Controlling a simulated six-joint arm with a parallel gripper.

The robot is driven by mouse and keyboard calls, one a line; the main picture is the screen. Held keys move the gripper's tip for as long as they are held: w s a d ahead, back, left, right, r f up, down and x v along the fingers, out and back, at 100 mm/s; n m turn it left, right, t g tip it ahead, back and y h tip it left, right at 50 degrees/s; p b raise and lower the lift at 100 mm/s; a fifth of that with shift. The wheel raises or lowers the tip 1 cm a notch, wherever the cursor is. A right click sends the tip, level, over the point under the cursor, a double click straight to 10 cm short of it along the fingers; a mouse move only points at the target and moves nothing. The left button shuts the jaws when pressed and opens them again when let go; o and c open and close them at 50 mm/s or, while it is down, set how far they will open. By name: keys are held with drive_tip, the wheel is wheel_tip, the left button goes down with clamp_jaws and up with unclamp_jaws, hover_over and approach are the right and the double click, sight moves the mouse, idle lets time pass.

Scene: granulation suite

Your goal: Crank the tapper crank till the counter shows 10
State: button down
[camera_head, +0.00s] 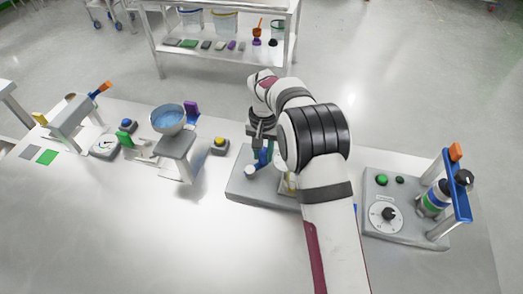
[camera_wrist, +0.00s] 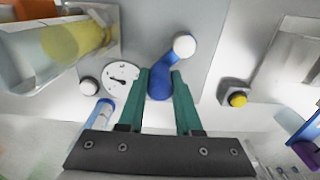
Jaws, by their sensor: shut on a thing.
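The tapper crank (camera_wrist: 172,65) is a blue arm with a round white knob at its far end in the wrist view. My gripper (camera_wrist: 160,76) has its teal fingers on both sides of the crank's wide blue end and is shut on it. The white knob points up and right, clear of the fingers. In the head view my gripper (camera_head: 262,146) is over the crank's grey base (camera_head: 243,188), which my arm partly hides. A white dial with a black pointer (camera_wrist: 122,77) sits beside the crank in the wrist view. I cannot read a number on it.
A yellow button (camera_wrist: 238,99) is right of the crank in the wrist view. In the head view, a blue bowl (camera_head: 167,119) on a stand is to the left and a grey control unit (camera_head: 405,222) to the right. The bench front is clear.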

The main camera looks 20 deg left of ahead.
drive_tip(key=shift+s+d, duration=0.35)
drive_tip(key=shift+s, duration=0.2)
drive_tip(key=shift+s+d, duration=0.3)
drive_tip(key=shift+s, duration=0.2)
drive_tip(key=shift+s, duration=1.2)
